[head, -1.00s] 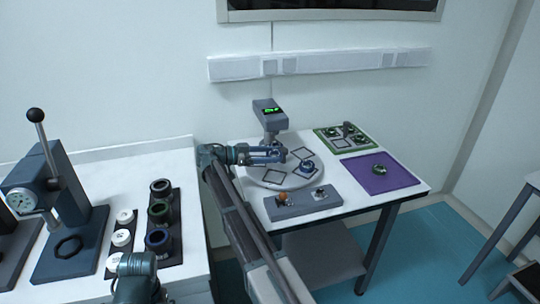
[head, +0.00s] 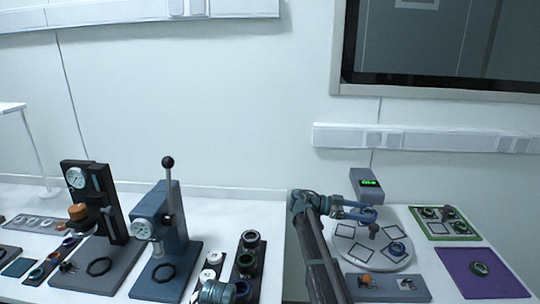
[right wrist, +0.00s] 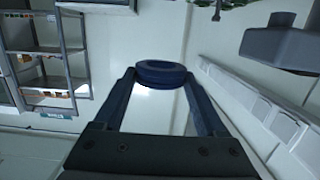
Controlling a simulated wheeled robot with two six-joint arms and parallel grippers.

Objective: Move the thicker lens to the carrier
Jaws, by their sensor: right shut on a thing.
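My right gripper (head: 369,214) is above the round white turntable (head: 345,258), beside the grey instrument with a green display (head: 368,184). It is shut on a thick blue-rimmed lens (right wrist: 162,72), which the right wrist view shows between the fingertips. A second blue-rimmed lens (head: 398,249) lies on the right part of the turntable, among square outlines. A green-rimmed lens (head: 480,268) lies on the purple mat (head: 453,262). I cannot tell which part is the carrier. Part of my left arm shows at the bottom; its gripper is not visible.
A green tray (head: 466,236) with ring-like pieces stands at the back right. A grey block (head: 385,290) with an orange knob stands in front of the turntable. Left on the bench are a blue-grey lever press (head: 170,235), a dark press (head: 108,200) and a rack of rings (head: 246,262).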

